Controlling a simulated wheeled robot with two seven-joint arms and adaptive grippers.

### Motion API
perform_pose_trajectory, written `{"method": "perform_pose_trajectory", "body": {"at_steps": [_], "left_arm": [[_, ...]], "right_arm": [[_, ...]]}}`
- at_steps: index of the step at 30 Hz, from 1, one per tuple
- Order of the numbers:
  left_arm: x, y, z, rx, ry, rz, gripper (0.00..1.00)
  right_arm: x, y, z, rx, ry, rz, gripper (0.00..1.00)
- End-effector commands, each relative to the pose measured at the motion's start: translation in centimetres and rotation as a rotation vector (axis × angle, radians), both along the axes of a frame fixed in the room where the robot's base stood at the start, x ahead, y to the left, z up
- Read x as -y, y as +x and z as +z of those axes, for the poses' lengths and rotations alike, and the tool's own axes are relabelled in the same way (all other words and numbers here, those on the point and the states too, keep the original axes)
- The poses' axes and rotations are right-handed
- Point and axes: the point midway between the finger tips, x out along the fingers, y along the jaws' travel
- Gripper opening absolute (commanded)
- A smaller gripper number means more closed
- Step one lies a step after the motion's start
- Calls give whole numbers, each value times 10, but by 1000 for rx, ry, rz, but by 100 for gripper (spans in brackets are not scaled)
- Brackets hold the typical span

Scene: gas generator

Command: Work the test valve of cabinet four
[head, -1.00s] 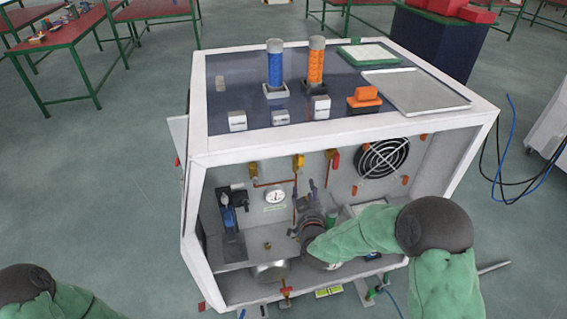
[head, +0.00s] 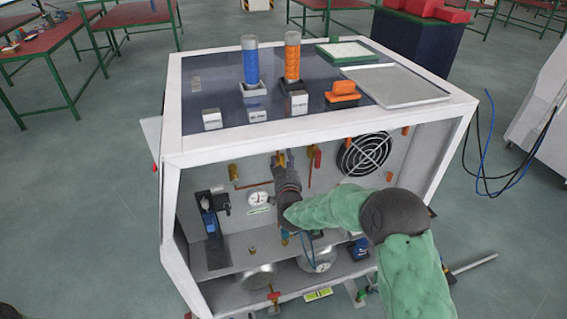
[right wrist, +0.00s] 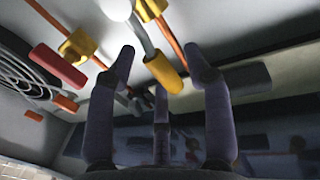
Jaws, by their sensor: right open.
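The white cabinet (head: 172,215) stands open at the front, with several small valves along the top of its back panel. My right gripper (head: 281,165) reaches up inside, at the middle yellow-handled valve (head: 281,155). In the right wrist view my open gripper (right wrist: 165,62) has its fingers spread around the yellow handle (right wrist: 162,72), with no clear contact. A red-handled valve (head: 315,156) is just right of it, and another yellow valve (head: 234,172) is to the left. No label tells which is the test valve.
A round gauge (head: 257,198) and a blue filter unit (head: 209,218) are on the back panel's left. A fan grille (head: 363,155) is on the right. Silver vessels (head: 317,259) fill the lower part. The cabinet's top front edge (head: 320,134) is close above my right arm.

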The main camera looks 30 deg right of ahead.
Motion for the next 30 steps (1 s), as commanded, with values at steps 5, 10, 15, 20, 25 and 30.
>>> {"method": "perform_pose_trajectory", "body": {"at_steps": [5, 10, 15, 20, 25, 30], "left_arm": [[0, 0, -3, 0, 0, 0, 0], [0, 0, -2, 0, 0, 0, 0], [0, 0, -2, 0, 0, 0, 0], [0, 0, -2, 0, 0, 0, 0], [0, 0, -2, 0, 0, 0, 0], [0, 0, 0, 0, 0, 0, 0]], "right_arm": [[4, 8, -1, -1, 0, 0, 51], [4, 9, 0, -1, 0, 0, 51], [4, 8, 0, -1, 0, 0, 28], [4, 8, 0, -1, 0, 0, 0], [2, 8, 0, -1, -3, 1, 0], [-11, 9, 1, -9, -31, 4, 0]]}}
